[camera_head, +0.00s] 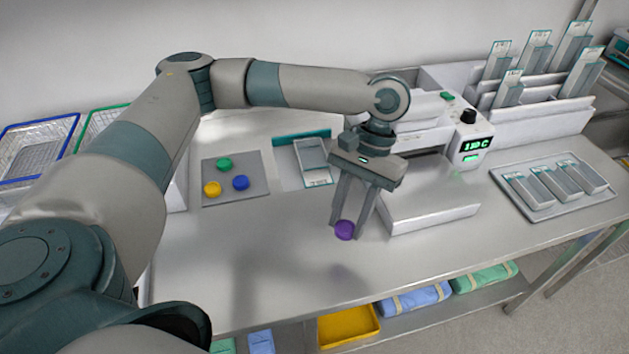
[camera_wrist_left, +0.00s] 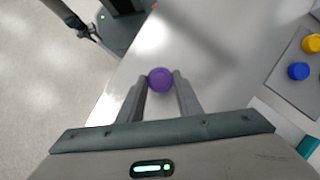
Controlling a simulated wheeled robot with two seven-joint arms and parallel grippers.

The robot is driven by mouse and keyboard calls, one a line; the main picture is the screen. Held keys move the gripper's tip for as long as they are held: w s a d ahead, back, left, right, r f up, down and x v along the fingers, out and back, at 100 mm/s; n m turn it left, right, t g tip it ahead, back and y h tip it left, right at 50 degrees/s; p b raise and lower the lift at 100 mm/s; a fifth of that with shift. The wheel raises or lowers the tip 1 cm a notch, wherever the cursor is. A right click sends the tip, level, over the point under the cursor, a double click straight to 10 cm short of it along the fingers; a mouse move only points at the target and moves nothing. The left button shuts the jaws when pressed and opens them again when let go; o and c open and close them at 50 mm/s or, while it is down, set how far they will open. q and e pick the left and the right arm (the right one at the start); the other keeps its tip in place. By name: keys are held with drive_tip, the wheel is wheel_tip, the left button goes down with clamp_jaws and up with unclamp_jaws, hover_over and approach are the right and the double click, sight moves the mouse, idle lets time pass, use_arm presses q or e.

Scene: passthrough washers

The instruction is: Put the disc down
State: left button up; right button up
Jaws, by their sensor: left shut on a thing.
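A purple disc (camera_head: 345,230) is between the fingertips of my left gripper (camera_head: 349,222), over the front part of the steel table (camera_head: 270,255). The left wrist view also shows the disc (camera_wrist_left: 160,80) pinched between the two fingers of the gripper (camera_wrist_left: 161,84). I cannot tell whether the disc touches the table top. A grey mat (camera_head: 253,188) holds a green disc (camera_head: 224,164), a yellow disc (camera_head: 212,188) and a blue disc (camera_head: 241,182), to the left of the gripper. My right gripper does not show.
A white machine (camera_head: 440,130) with a lit display and a low white tray part (camera_head: 430,212) stands right of the gripper. A tray with grey packs (camera_head: 545,210) lies farther right. Wire baskets (camera_head: 35,150) are at the far left. The table front between mat and gripper is clear.

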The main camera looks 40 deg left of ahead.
use_arm(q)
drive_tip(key=w+a+r+m+t+p, duration=0.1)
drive_tip(key=w+a+m+t+p, duration=0.3)
drive_tip(key=m, duration=1.3)
drive_tip(key=w+a+r+m+t+p, duration=0.1)
drive_tip(key=w+a+m+t+p, duration=0.3)
drive_tip(key=m, duration=1.3)
drive_tip(key=shift+w+a+r+t+y, duration=0.2)
drive_tip(key=shift+w+a+t+y, duration=0.25)
drive_tip(key=shift+w+a, duration=2.5)
drive_tip(key=shift+s+a, duration=0.8)
wheel_tip(320, 180, down, 5)
drive_tip(key=shift+r+p, duration=0.1)
drive_tip(key=shift+p, duration=0.85)
drive_tip(key=shift+f, duration=0.75)
